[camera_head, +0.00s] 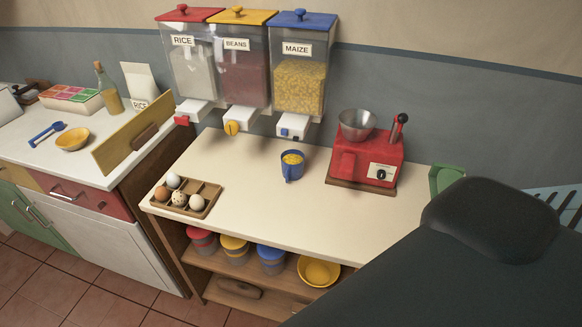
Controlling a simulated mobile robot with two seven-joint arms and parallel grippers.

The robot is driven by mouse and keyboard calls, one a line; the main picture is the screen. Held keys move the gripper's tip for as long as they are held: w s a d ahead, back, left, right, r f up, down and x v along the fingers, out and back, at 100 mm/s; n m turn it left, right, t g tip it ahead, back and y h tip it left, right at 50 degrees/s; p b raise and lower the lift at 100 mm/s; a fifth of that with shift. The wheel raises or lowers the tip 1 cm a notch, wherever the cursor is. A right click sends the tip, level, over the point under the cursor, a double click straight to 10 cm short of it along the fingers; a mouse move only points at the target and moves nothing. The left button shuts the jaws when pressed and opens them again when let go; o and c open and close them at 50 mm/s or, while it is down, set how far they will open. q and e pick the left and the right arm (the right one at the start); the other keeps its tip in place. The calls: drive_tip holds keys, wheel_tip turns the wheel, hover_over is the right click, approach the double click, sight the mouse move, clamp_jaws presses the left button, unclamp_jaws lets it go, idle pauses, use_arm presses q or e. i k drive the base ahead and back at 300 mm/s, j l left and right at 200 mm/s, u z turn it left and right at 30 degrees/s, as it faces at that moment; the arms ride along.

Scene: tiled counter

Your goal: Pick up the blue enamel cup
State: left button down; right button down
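The blue enamel cup (289,171) stands upright on the white counter (240,170), in front of the dispensers and left of the red machine. Its top shows a yellow, grainy fill that looks like maize. Its handle appears to face the front. Nothing is holding the cup. Neither of my grippers shows in the head view. A large dark shape at the lower right, perhaps part of my own arm, hides the right end of the counter.
A maize dispenser (299,85) hangs behind the cup, beside bean (240,80) and rice (192,72) dispensers. A red machine (366,160) with a metal bowl stands to its right. An egg tray (211,201) sits at the front left. The counter in front of the cup is clear.

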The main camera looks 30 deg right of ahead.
sight(292, 161)
drive_tip(key=l+z, duration=0.15)
drive_tip(key=z, duration=0.2)
drive_tip(key=l+z, duration=0.15)
drive_tip(key=z, duration=0.2)
drive_tip(key=l+z, duration=0.15)
drive_tip(key=z, duration=0.15)
drive_tip(key=k+l, duration=0.05)
